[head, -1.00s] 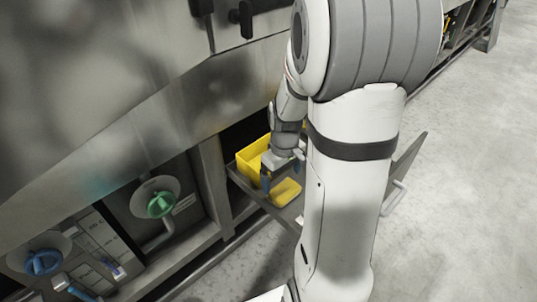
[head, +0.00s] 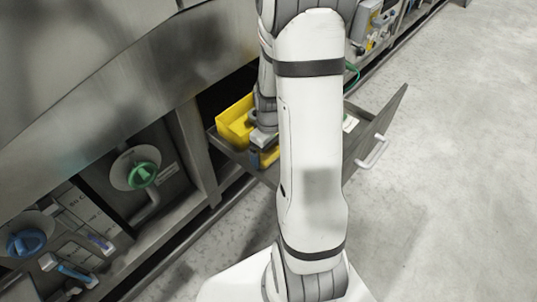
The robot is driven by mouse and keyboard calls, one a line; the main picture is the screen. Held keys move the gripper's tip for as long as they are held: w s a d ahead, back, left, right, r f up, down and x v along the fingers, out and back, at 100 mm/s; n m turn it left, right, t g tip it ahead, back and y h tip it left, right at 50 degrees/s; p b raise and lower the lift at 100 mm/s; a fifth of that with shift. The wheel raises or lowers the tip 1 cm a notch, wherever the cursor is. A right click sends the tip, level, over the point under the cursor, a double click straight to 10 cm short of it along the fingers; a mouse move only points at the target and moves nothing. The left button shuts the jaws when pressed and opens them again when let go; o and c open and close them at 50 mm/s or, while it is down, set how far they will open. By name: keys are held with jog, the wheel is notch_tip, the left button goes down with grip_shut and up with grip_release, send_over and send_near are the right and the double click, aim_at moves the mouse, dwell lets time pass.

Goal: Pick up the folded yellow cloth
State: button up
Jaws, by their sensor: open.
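The folded yellow cloth (head: 270,157) lies in the pulled-out drawer, in front of a yellow bin. Only a small part of it shows, because my arm covers the rest. My gripper (head: 262,157) points down into the drawer at the cloth, with a dark blue finger at the cloth's left side. The other finger is hidden behind my arm. The gripper is open, and whether it touches the cloth cannot be told.
The yellow bin (head: 234,124) stands in the back left of the grey drawer (head: 226,150). The drawer front (head: 390,122) has a pale handle (head: 372,152). A green valve (head: 143,174) and a blue valve (head: 26,241) are at left. Floor at right is clear.

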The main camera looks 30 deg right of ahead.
aim_at(268, 151)
jog(key=shift+c, duration=0.4)
jog(key=shift+r, duration=0.1)
jog(key=c, duration=0.6)
jog(key=shift+r, duration=0.1)
jog(key=shift+c, duration=0.2)
notch_tip(268, 151, up, 10)
jog(key=p, duration=0.4)
jog(key=o, duration=0.4)
jog(key=shift+c, duration=1.5)
jog(key=shift+a, duration=0.15)
